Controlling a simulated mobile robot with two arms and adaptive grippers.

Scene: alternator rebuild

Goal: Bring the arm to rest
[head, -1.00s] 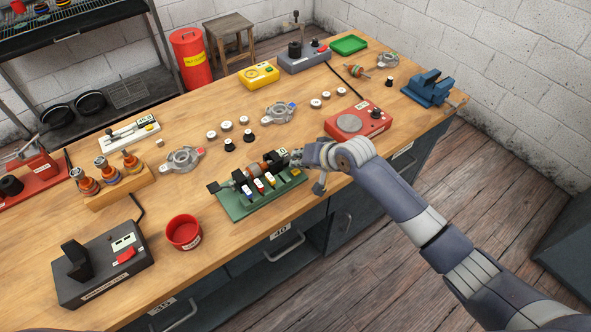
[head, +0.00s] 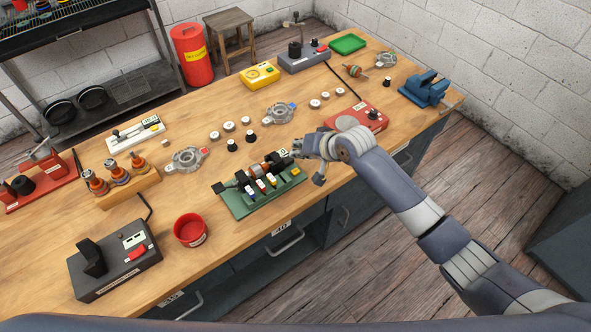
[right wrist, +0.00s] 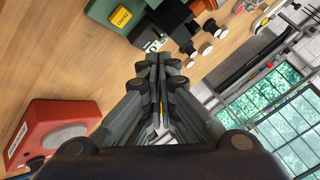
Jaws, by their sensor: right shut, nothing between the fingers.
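My right gripper (head: 300,149) is over the front edge of the workbench, just right of a green fixture (head: 243,205) that holds a copper-coloured rotor (head: 266,167). It is shut and empty; in the right wrist view its fingers (right wrist: 155,62) lie together with nothing between them. I cannot tell from the head view whether the fingertips touch the fixture. The green fixture also shows at the top of the right wrist view (right wrist: 100,12). My left gripper is not in view.
A red device (head: 372,121) sits close behind and right of my right gripper. A blue vise (head: 427,90) stands at the bench's right end. A red bowl (head: 190,229) and a dark box (head: 110,265) are at the left. Free floor (head: 350,285) lies in front of the bench.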

